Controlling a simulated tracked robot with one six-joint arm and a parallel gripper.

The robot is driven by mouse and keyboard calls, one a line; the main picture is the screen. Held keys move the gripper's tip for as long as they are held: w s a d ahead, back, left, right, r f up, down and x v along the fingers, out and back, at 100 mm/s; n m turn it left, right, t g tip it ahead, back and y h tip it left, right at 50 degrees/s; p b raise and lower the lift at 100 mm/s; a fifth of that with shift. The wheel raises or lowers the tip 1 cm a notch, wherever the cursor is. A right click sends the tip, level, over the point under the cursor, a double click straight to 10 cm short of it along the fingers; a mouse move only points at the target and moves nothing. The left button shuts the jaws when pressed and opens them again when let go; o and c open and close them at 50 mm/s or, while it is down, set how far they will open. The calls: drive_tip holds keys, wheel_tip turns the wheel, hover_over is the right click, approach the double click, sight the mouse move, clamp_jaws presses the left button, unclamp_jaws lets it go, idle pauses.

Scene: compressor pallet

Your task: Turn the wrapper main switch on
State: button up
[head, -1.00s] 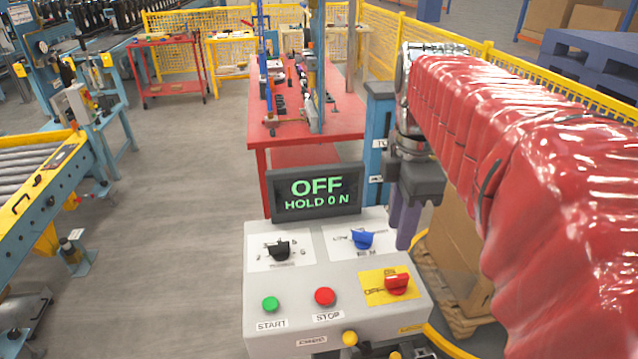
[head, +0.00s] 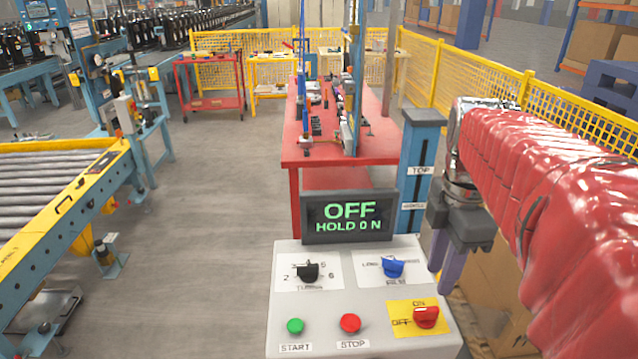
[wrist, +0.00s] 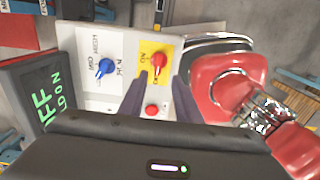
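The wrapper main switch (head: 427,317) is a red knob on a yellow plate at the right of the grey control panel (head: 375,345). Its plate carries ON above and OFF to the left. The display (head: 348,217) behind the panel reads OFF, HOLD 0 N. My gripper (head: 444,285) hangs above the panel's right edge with its dark fingers pointing down, apart from the knob. In the wrist view the two fingers are spread with nothing between them, and the switch (wrist: 158,59) shows beyond the gap between the fingertips (wrist: 162,77).
A black knob (head: 308,271), a blue knob (head: 393,267), a green START button (head: 296,326) and a red STOP button (head: 350,323) share the panel. A blue post (head: 417,165) stands behind it. A roller conveyor (head: 60,185) is at the left, with open floor between.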

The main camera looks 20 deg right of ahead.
sight(429, 310)
wheel_tip(429, 310, down, 10)
drive_tip(key=shift+f, duration=0.1)
idle(0.4)
drive_tip(key=shift+c, duration=0.2)
